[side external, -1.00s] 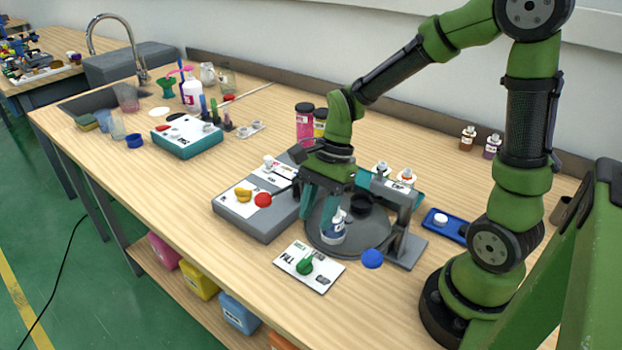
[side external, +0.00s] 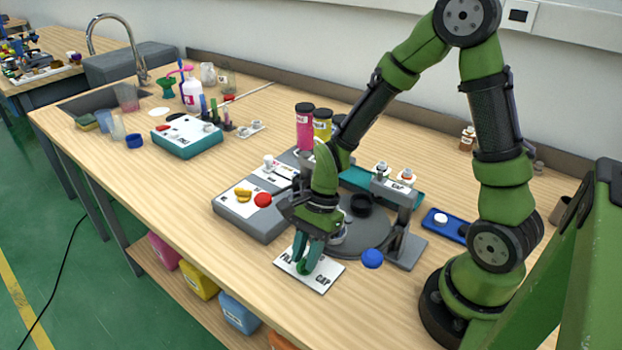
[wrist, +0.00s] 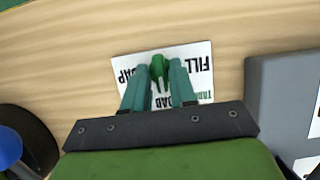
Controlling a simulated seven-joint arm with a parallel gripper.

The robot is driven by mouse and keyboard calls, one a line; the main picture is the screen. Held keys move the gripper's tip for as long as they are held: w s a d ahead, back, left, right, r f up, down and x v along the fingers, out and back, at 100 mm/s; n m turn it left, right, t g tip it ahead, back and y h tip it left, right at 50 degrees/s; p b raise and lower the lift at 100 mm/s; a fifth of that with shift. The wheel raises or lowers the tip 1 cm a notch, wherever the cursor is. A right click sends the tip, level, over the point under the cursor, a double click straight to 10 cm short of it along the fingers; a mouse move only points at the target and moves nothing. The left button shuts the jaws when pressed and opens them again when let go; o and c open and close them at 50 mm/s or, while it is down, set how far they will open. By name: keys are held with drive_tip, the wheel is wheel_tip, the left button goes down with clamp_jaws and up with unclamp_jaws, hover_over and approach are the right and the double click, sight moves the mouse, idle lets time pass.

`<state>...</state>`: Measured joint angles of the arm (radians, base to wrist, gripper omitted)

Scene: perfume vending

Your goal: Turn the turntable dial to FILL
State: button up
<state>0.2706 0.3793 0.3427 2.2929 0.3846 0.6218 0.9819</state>
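The green turntable dial (wrist: 159,67) sits on a white card (wrist: 128,62) with FILL at the right, CAP at the left and LOAD below, upside down in the wrist view. The dial's narrow end extends down between my fingers, toward the LOAD side. In the side view the card (side external: 322,283) lies near the table's front edge. My gripper (wrist: 160,68) points down with its two teal fingers on either side of the dial, with small gaps showing. It also shows in the side view (side external: 304,266), where it covers most of the dial.
The dark round turntable (side external: 368,234) stands just behind the card, with a grey stand (side external: 407,245) and a blue ball-shaped knob (side external: 372,258) at its right. A grey box (side external: 247,222) with a red knob (side external: 263,200) is close on the left. Bare table lies in front.

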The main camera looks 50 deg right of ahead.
clamp_jaws()
drive_tip(key=shift+n, duration=0.3)
drive_tip(key=n+g, duration=0.1)
drive_tip(key=n, duration=0.2)
drive_tip(key=shift+w+g, duration=0.15)
drive_tip(key=shift+g, duration=0.15)
drive_tip(key=n+g+h, duration=0.1)
drive_tip(key=n, duration=0.4)
drive_tip(key=shift+w, duration=0.1)
drive_tip(key=n, duration=0.2)
drive_tip(key=n+g+h, duration=0.1)
drive_tip(key=n, duration=0.1)
drive_tip(key=shift+a+n+g+h, duration=0.15)
drive_tip(key=shift+n+g+h, duration=0.15)
drive_tip(key=n+h, duration=0.1)
drive_tip(key=n, duration=0.3)
drive_tip(key=shift+w+a+n+h, duration=0.1)
drive_tip(key=shift+n+h, duration=0.2)
drive_tip(key=shift+h, duration=0.1)
drive_tip(key=shift+o, duration=1.5)
unclamp_jaws()
